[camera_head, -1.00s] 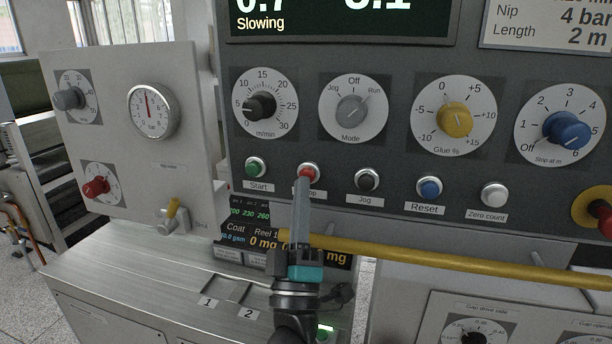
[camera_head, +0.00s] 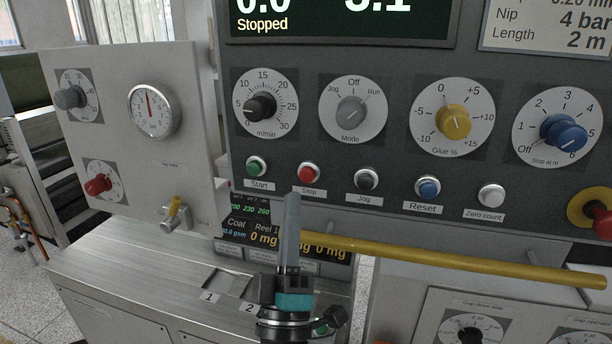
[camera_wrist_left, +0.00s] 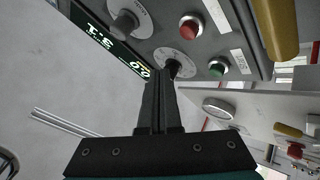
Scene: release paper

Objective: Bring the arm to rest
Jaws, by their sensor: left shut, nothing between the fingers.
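My left gripper (camera_head: 291,200) is shut and empty. In the head view it points up, with its tip a little below and left of the red Stop button (camera_head: 308,173), apart from it. In the left wrist view the closed fingers (camera_wrist_left: 158,90) point toward the panel, and the red button (camera_wrist_left: 190,28) and green button (camera_wrist_left: 217,67) show beyond them. The display (camera_head: 340,18) reads "Stopped" and 0.0. My right gripper is in neither view.
A yellow bar (camera_head: 450,260) runs across in front of the panel, just right of my left gripper. Start (camera_head: 256,167), Jog (camera_head: 366,180) and Reset (camera_head: 428,187) buttons line the panel's lower part. A metal cabinet top (camera_head: 150,265) lies at lower left.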

